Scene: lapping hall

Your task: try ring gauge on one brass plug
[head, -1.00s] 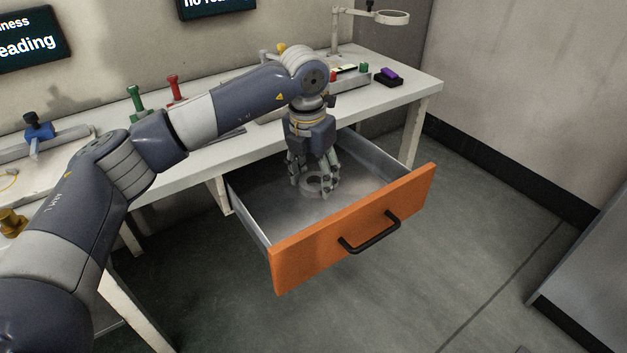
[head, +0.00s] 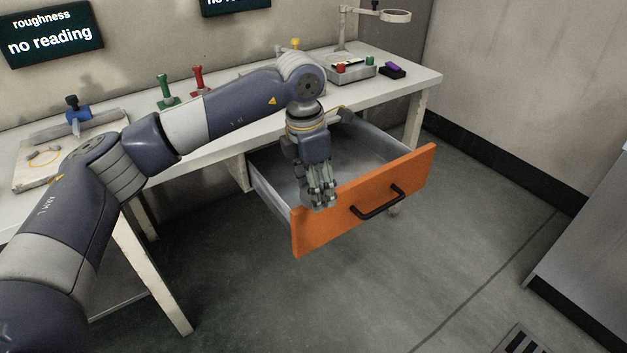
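My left gripper (head: 319,198) hangs fingers down at the inner side of the drawer's orange front, near its left end. Its fingers are close together around a small grey piece at the tips, which looks like the ring gauge (head: 319,203); the fingers cover most of it. The drawer (head: 365,205) stands open under the bench, and the part of its floor that shows is bare. No brass plug can be made out clearly; a small yellow top (head: 295,44) shows behind my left arm. My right gripper is not in view.
The bench (head: 405,91) carries a green stand (head: 166,93), a red stand (head: 197,82), a blue clamp device (head: 77,118), a button box (head: 352,73), a purple-topped block (head: 392,69) and a ring-headed magnifier stand (head: 394,16). Floor right of the drawer is clear.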

